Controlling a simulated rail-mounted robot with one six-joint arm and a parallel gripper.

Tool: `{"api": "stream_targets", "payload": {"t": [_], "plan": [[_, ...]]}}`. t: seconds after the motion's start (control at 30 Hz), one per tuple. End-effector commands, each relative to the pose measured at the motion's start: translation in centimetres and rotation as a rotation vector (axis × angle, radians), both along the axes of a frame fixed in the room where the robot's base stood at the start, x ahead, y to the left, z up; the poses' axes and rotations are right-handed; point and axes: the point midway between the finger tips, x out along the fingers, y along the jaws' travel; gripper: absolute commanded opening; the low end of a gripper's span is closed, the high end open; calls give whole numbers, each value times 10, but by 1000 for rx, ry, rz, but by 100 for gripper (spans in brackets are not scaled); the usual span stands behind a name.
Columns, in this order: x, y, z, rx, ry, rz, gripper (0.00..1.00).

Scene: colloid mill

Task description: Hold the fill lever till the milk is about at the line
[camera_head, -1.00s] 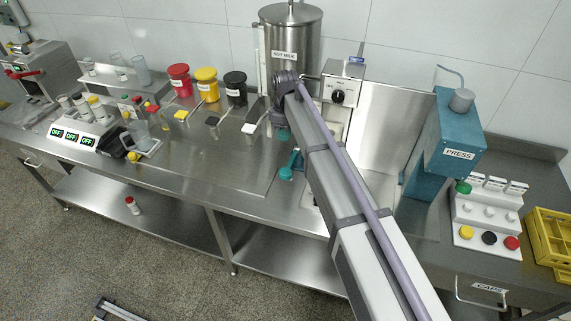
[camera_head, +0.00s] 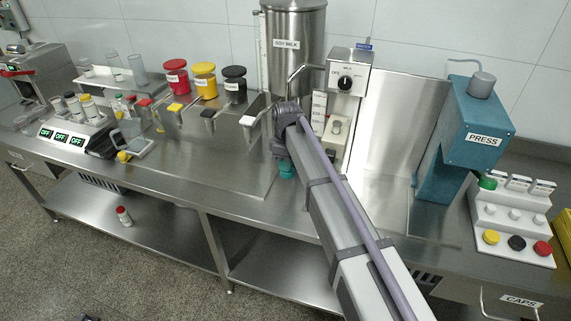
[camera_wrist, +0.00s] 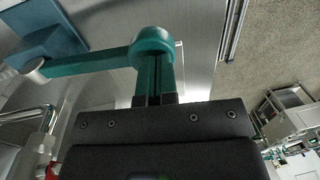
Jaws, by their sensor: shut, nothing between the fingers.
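My gripper (camera_wrist: 156,72) is shut and empty, its two narrow fingers side by side above the black palm in the wrist view. The fingertips are at the round end of a teal lever (camera_wrist: 92,64); I cannot tell whether they touch it. In the head view, a teal piece (camera_head: 286,169) shows just below my wrist, mostly hidden by my arm. The steel soy milk tank (camera_head: 292,60) stands at the back. Right of it is the milk dispenser (camera_head: 352,62) with a black knob. A white plate with red marks (camera_head: 319,112) stands before it. No milk level is discernible.
Red (camera_head: 176,78), yellow (camera_head: 205,82) and black (camera_head: 235,86) lidded pots stand left of the tank. The teal press (camera_head: 470,130) and a cap stand (camera_head: 510,225) are at the right. The counter front left of my arm is clear.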

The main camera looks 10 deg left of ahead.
Motion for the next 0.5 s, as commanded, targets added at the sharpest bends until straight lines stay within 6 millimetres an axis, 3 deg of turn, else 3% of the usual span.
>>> {"api": "stream_targets", "payload": {"t": [0.27, 0.5], "plan": [[-3, 0, -6, -3, -22, 0, 0], [-15, 0, -61, -45, -287, 1, 0]]}}
